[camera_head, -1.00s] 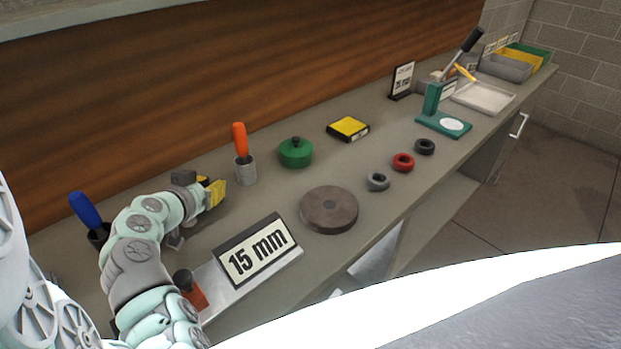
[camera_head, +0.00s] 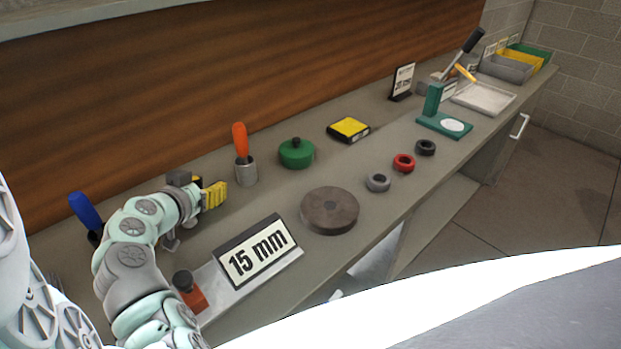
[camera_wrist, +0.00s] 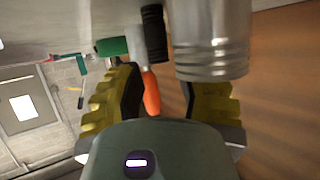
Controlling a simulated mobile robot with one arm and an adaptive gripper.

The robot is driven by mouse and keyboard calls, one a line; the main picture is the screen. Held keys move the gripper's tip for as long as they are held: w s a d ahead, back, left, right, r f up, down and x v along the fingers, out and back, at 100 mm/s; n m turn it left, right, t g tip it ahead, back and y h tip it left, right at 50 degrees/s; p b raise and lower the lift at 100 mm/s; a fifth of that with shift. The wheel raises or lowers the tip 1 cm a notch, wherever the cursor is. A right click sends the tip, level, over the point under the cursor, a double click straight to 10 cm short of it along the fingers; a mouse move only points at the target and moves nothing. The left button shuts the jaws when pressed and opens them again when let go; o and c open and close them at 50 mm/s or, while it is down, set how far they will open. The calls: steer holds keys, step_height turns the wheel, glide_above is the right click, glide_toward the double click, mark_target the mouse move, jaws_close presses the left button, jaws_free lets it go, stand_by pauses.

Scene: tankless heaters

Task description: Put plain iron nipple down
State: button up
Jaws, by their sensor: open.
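My gripper (camera_head: 218,194) is low over the left part of the bench, its yellow fingers apart. It also shows in the wrist view (camera_wrist: 163,88), with nothing visibly clamped between the fingers. In that upside-down view, a silver-grey ridged cylinder (camera_wrist: 211,40) stands close in front, nearer the right finger. A slim black ridged cylinder (camera_wrist: 154,34) stands farther off, to its left. I cannot tell which of the two is the plain iron nipple. Neither can be made out in the head view.
An orange-handled tool (camera_head: 240,139) stands in a grey cup (camera_head: 246,172) just beyond my gripper. A green tin (camera_head: 296,154), a brown disc (camera_head: 329,211) and a "15 mm" sign (camera_head: 257,252) are nearby. Three rings lie along the front edge, including a red one (camera_head: 404,162).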

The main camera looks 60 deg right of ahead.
steer(key=b+v, duration=0.2)
steer(key=v, duration=0.8)
steer(key=shift+s+a, duration=0.15)
steer(key=shift+a, duration=0.25)
